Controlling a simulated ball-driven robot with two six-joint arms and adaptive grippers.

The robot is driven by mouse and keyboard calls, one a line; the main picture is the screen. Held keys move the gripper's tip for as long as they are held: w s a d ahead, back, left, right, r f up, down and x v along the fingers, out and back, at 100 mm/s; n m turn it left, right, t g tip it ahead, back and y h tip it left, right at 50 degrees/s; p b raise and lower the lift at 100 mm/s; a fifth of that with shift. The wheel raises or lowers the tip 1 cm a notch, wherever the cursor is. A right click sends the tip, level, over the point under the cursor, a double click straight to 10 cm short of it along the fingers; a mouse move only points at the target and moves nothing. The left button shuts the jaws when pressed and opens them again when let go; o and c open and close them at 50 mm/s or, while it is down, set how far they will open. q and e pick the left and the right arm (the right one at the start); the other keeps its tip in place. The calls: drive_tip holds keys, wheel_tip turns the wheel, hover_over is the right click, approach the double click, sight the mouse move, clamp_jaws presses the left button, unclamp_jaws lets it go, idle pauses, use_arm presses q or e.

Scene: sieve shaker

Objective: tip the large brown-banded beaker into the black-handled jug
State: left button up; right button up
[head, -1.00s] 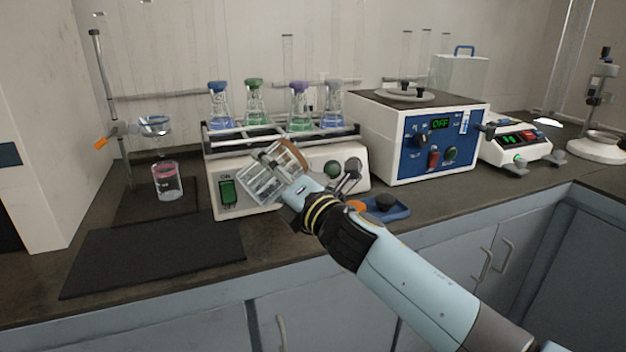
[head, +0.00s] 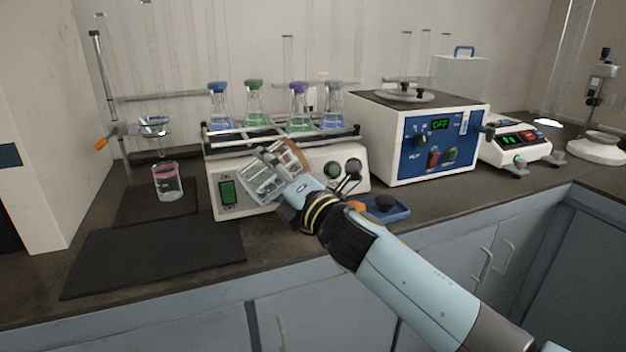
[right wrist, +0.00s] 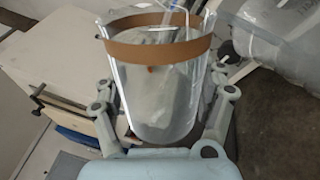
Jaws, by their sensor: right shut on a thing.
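The large brown-banded beaker (head: 291,156) is held tilted in front of the shaker; its clear body blends with the gripper fingers in the head view. My right gripper (head: 270,178) is shut on it. In the right wrist view the beaker (right wrist: 150,48) stands between both fingers, its brown band near the rim and something greyish showing through the glass. A large clear vessel (right wrist: 285,42) shows at the upper right there, cut off by the frame edge. I see no black handle and cannot tell whether it is the jug. My left gripper is not in view.
Behind is a shaker (head: 228,205) with several stoppered flasks. A pink-banded beaker (head: 167,183) stands under a funnel stand at left. A black mat (head: 150,258) lies bare in front. A blue tray (head: 398,212) sits to the right, before a white control box (head: 375,150).

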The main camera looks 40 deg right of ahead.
drive_tip(key=shift+d+r+m, duration=0.1)
drive_tip(key=shift+r+m, duration=0.3)
drive_tip(key=shift+m, duration=0.2)
idle(0.9)
drive_tip(key=shift+d+r+m, duration=0.5)
drive_tip(key=shift+d+m, duration=0.1)
drive_tip(key=shift+m, duration=0.3)
idle(1.1)
drive_tip(key=shift+d+f+m+h+b, duration=0.15)
drive_tip(key=shift+m+h+b, duration=0.1)
drive_tip(key=shift+m, duration=0.25)
drive_tip(key=shift+d+f+m+h+b, duration=0.15)
drive_tip(key=shift+m+h, duration=0.1)
drive_tip(key=shift+m, duration=0.25)
idle(0.8)
drive_tip(key=shift+r, duration=0.1)
